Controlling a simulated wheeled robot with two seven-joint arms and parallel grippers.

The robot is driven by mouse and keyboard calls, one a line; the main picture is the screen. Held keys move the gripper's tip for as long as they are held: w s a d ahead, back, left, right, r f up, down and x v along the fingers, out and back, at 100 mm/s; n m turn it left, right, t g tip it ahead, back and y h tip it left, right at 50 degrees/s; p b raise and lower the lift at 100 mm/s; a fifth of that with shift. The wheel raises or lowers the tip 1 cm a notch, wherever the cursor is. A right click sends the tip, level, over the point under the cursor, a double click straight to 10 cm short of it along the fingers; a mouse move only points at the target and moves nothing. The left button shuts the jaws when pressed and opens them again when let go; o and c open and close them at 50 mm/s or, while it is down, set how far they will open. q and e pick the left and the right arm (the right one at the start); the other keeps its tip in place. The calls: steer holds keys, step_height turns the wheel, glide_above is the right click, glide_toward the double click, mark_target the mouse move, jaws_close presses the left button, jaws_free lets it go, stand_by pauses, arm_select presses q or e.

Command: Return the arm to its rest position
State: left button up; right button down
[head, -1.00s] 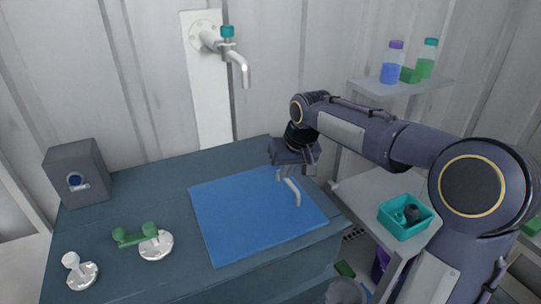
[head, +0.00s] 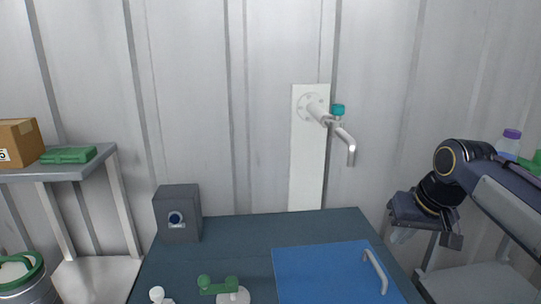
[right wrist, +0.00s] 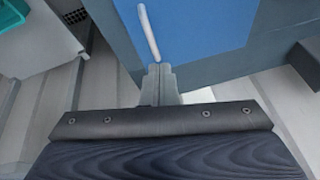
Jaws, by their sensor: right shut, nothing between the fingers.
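My right gripper (head: 421,235) is at the right of the head view, to the right of the dark table and clear of it. In the right wrist view its fingers (right wrist: 160,72) are shut together with nothing between them. Past the fingertips the white handle (right wrist: 148,33) of the blue panel (right wrist: 208,28) shows, apart from the fingers in the head view. The blue panel (head: 322,272) lies flat on the table, with its handle (head: 375,271) along its right side. My left gripper is not in view.
The dark table (head: 250,232) carries a grey box (head: 178,213), a green-handled valve part (head: 220,287) and a small white knob (head: 157,295). A tap (head: 345,140) with a teal knob juts from a wall plate. A left shelf (head: 60,172) holds a carton (head: 18,142) and a green item (head: 68,155).

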steer(key=s+a+f+y, duration=0.1)
steer(key=s+a+f, duration=0.3)
steer(key=s+f, duration=0.3)
steer(key=s+a+f+t+y, duration=0.1)
steer(key=s+a+f, duration=0.4)
steer(key=s, duration=1)
step_height(320, 180, down, 3)
steer(key=shift+a+r+t+y, duration=0.15)
steer(key=shift+r+t+y, duration=0.05)
steer(key=shift+t+y, duration=0.1)
